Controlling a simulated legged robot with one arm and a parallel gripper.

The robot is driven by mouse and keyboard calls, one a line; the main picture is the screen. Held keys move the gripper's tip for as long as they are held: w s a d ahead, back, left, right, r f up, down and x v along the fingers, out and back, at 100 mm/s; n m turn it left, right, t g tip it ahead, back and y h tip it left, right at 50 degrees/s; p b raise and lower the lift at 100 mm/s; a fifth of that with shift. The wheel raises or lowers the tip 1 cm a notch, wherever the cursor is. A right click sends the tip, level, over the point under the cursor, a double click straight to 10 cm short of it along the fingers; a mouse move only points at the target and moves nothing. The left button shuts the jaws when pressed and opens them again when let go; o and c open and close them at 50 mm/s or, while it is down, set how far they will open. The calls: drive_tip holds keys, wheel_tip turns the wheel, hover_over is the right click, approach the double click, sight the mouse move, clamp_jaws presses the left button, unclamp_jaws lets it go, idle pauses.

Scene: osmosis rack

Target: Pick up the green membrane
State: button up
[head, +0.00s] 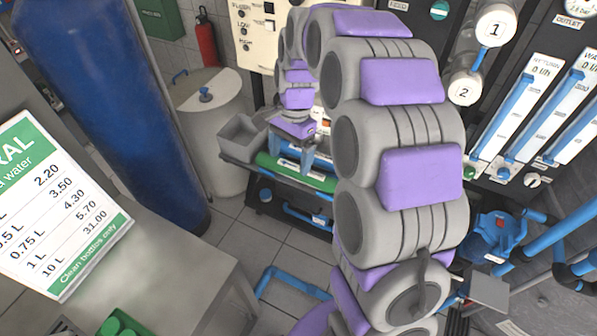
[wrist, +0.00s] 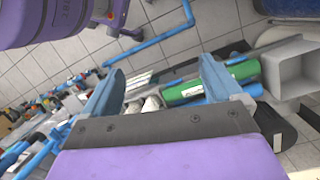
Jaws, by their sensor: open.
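The green membrane (head: 318,181) is a green cylinder lying on a dark shelf at the rack, below my gripper (head: 303,160) in the head view. In the wrist view the green membrane (wrist: 183,91) shows between the two blue fingers of my gripper (wrist: 160,88) and continues past the right finger, which hides its middle. The fingers are wide apart with nothing held. I cannot tell how far above the membrane they are.
A grey open bin (head: 242,137) sits at the shelf's left end; it also shows in the wrist view (wrist: 290,68). White and blue parts lie beside the membrane. A blue tank (head: 110,95) and a price sign (head: 62,205) stand left. Blue pipes (head: 290,282) run along the floor.

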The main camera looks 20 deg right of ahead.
drive_tip(key=w+d+f+m+p, duration=0.1)
drive_tip(key=w+d+f+m, duration=0.25)
drive_tip(key=w, duration=0.25)
drive_tip(key=w+d+f+m+p, duration=0.2)
drive_tip(key=w+f+m, duration=0.25)
drive_tip(key=w, duration=0.25)
drive_tip(key=m+p, duration=0.3)
drive_tip(key=m, duration=0.4)
approach(311, 171)
drive_tip(key=x, duration=0.2)
drive_tip(key=b+x, duration=0.1)
drive_tip(key=x, duration=0.2)
drive_tip(key=shift+w+a+f, duration=0.15)
drive_tip(key=shift+a+f, duration=0.15)
drive_tip(key=shift+b+x, duration=0.75)
drive_tip(key=shift+x, duration=2)
drive_tip(key=shift+d, duration=0.2)
drive_tip(key=shift+r, duration=0.1)
drive_tip(key=c, duration=1.3)
